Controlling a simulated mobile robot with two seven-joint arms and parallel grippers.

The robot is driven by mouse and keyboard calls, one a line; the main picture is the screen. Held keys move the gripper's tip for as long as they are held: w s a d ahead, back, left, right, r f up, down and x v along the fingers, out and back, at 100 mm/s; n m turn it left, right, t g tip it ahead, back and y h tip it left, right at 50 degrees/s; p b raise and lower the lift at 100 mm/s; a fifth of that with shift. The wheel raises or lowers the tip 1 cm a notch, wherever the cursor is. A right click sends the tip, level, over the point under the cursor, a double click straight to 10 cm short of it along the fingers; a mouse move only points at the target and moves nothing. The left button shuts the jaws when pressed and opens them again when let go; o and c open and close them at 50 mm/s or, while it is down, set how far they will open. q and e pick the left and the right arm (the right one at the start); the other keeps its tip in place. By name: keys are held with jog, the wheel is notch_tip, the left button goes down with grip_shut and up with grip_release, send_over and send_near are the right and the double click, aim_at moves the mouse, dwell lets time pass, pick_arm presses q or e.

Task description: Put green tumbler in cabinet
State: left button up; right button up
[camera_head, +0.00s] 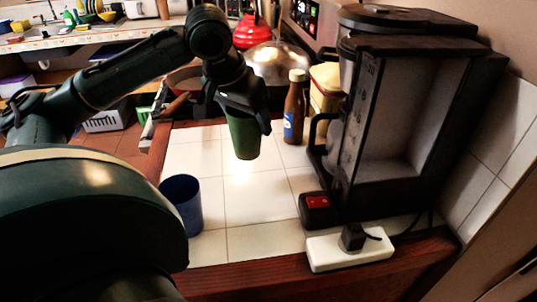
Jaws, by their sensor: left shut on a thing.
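The green tumbler (243,136) hangs upright in my left gripper (243,105), which is shut on its upper part. It is above the white tiled counter (257,198). Whether its base touches the tiles is hard to tell. The upper rim is hidden by the gripper. No cabinet can be clearly made out in this view. My right gripper is not in view.
A blue cup (182,204) stands at the counter's left edge. A brown bottle (293,112) stands right of the tumbler. A black coffee maker (400,120) fills the right side, with a white power strip (348,251) in front. The middle tiles are clear.

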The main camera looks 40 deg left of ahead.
aim_at(248, 151)
pick_arm(q)
jog(key=f, duration=0.2)
jog(key=f+b, duration=0.1)
jog(key=shift+s+f, duration=0.2)
jog(key=shift+s, duration=0.1)
jog(key=shift+w+f+b, duration=0.1)
jog(key=shift+f+b, duration=0.95)
jog(key=shift+f, duration=1.2)
jog(key=shift+f, duration=0.1)
jog(key=o, duration=1)
